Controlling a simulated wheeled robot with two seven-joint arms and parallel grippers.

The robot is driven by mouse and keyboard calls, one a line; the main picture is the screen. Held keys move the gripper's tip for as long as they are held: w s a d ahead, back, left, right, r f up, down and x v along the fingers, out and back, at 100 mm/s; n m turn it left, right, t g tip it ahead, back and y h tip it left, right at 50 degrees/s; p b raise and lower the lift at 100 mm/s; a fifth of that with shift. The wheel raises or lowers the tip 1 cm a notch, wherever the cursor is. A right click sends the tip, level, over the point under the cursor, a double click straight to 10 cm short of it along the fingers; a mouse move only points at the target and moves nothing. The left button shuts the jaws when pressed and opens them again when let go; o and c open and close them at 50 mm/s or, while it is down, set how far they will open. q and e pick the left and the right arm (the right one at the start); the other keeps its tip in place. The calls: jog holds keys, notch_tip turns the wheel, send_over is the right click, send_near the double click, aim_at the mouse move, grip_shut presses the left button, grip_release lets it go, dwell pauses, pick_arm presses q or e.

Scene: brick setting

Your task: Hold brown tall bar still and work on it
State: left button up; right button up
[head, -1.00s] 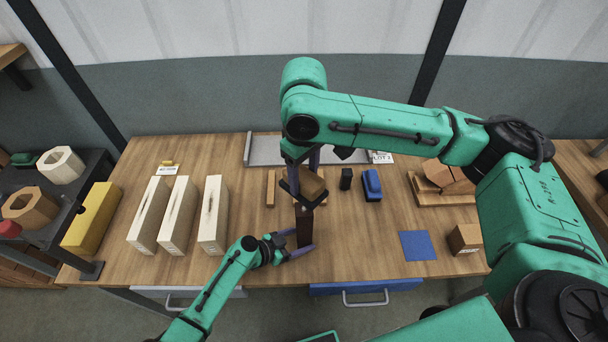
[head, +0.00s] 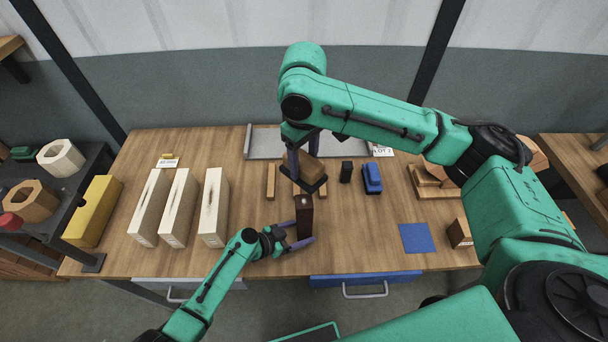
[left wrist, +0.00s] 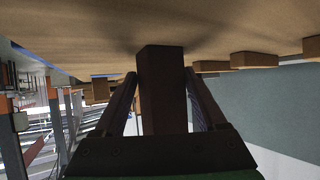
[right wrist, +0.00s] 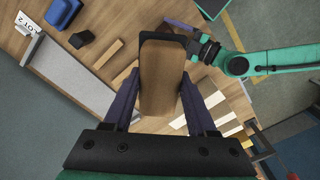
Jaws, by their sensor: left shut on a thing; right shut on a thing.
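The brown tall bar (head: 305,218) stands upright on the table; it is dark brown, with a small dark mark on its top. My left gripper (head: 302,236) is shut on its lower part from the left. In the left wrist view the bar (left wrist: 161,88) shows between the two fingers. My right gripper (head: 305,163) is shut on a wooden block with a black face (head: 313,170), held tilted just above and behind the bar's top. The block (right wrist: 160,85) fills the space between the fingers in the right wrist view. Whether it touches the bar, I cannot tell.
Several pale bars (head: 178,208) stand at left, beside a yellow box (head: 93,211). Thin wooden strips (head: 271,182), a black block (head: 346,172) and a blue object (head: 372,178) lie behind. A blue square (head: 417,238) and a small brown box (head: 459,233) are at right.

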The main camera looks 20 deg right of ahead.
aim_at(306, 191)
jog(key=shift+f, duration=3.95)
jog(key=shift+s+f, duration=0.15)
jog(key=shift+s, duration=0.2)
jog(key=shift+c, duration=0.6)
jog(key=shift+s+a, duration=0.2)
jog(key=shift+s, duration=0.65)
jog(key=shift+s+a, duration=0.15)
jog(key=shift+s, duration=0.65)
jog(key=shift+w+d, duration=0.2)
jog(key=shift+w, duration=0.8)
jog(key=shift+w+d, duration=0.15)
jog(key=shift+w, duration=0.85)
jog(key=shift+r, duration=4.15)
pick_arm(q)
jog(key=o, duration=0.9)
